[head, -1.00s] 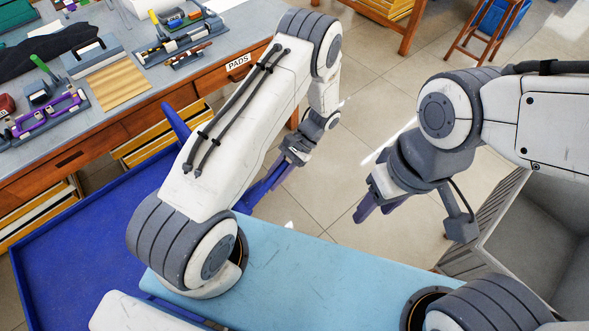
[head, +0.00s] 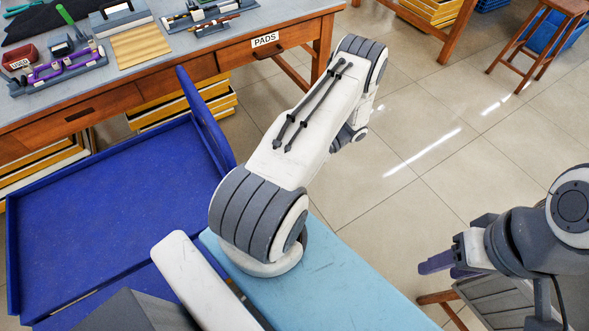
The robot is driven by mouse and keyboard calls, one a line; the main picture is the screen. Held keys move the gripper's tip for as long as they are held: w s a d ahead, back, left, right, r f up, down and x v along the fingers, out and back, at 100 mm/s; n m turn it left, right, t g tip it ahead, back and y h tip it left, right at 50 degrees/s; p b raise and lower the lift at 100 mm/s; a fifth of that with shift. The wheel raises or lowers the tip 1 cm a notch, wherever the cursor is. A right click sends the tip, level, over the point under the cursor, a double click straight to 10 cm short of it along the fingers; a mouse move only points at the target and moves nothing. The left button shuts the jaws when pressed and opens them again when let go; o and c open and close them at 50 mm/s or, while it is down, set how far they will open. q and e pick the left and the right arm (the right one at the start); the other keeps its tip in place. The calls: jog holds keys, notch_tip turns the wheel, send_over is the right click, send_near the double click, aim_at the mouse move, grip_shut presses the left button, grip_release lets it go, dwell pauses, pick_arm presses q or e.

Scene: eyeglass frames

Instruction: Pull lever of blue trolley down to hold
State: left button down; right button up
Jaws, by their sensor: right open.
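The blue trolley (head: 100,215) is at the left in the head view, a flat deep-blue tray with a low rim. A blue upright piece (head: 205,122) rises at its far right corner; I cannot tell whether this is the lever. My left arm reaches away from me to the right of the trolley. Its gripper is hidden behind its own forearm. My right gripper (head: 436,264) is at the lower right, open and empty, with purple fingers pointing left. It is well away from the trolley.
A wooden workbench (head: 190,72) with trays and tools stands behind the trolley, with a drawer marked PADS. A wooden stool (head: 540,45) is at the upper right. A grey crate-like box (head: 500,300) is below my right gripper. Tiled floor (head: 440,130) is clear between.

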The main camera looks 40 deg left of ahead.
pick_arm(q)
jog(key=shift+w+f, duration=0.1)
jog(key=shift+f, duration=0.15)
jog(key=c, duration=0.7)
grip_release()
jog(key=shift+c, duration=0.2)
jog(key=shift+o, duration=0.3)
jog(key=shift+r, duration=0.2)
